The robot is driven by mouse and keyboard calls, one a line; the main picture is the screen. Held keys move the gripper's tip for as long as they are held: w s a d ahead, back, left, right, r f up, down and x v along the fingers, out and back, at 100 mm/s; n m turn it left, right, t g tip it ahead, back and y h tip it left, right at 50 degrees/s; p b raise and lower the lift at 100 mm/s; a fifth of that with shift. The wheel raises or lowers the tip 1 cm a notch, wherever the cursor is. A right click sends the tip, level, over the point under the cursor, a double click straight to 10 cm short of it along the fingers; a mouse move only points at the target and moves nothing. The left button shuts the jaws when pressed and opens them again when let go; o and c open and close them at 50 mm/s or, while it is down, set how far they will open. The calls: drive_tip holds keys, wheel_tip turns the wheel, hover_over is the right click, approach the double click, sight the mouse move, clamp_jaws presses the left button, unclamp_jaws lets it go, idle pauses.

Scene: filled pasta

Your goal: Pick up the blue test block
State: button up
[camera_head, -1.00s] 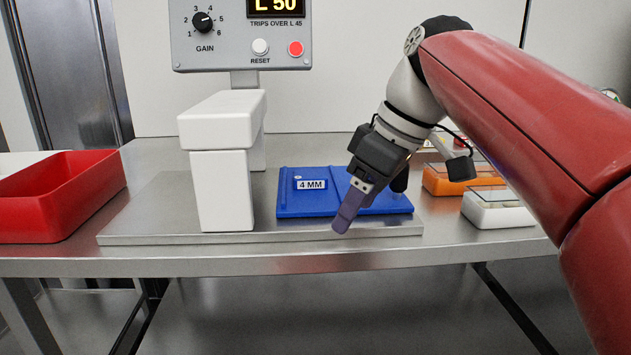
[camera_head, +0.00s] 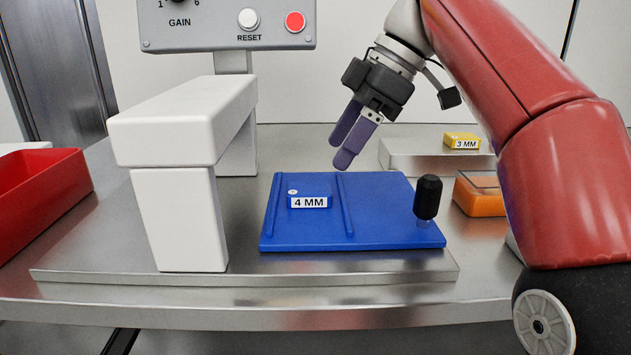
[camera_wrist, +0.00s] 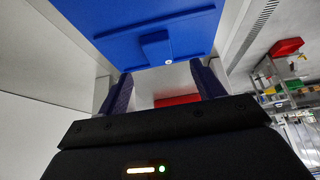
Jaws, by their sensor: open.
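The blue test block (camera_head: 309,202), with a white "4 MM" label on its front, sits on a blue plate (camera_head: 390,220) left of a raised rail. The block blends into the plate's colour. In the wrist view the block (camera_wrist: 155,47) shows beyond the fingertips, on the plate (camera_wrist: 110,12), with a small white dot near it. My gripper (camera_head: 341,153) has purple fingers and hangs above the plate's back edge, right of the block and apart from it. In the wrist view my gripper (camera_wrist: 161,80) is open, with nothing between its fingers.
A white arch (camera_head: 180,200) stands left of the plate. A black knob (camera_head: 428,197) rises from the plate's right end. A yellow "3 MM" block (camera_head: 462,141) sits on a metal stand behind right, near an orange tray (camera_head: 480,196). A red bin (camera_head: 40,200) is far left.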

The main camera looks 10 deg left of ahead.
sight(309, 188)
drive_tip(key=b+x, duration=0.1)
drive_tip(key=x, duration=0.2)
drive_tip(key=b+x, duration=0.1)
drive_tip(key=x, duration=0.3)
drive_tip(key=shift+a+f, duration=0.15)
drive_tip(key=shift+a, duration=0.25)
drive_tip(key=shift+c, duration=0.5)
drive_tip(key=c, duration=1.1)
drive_tip(key=shift+o, duration=0.2)
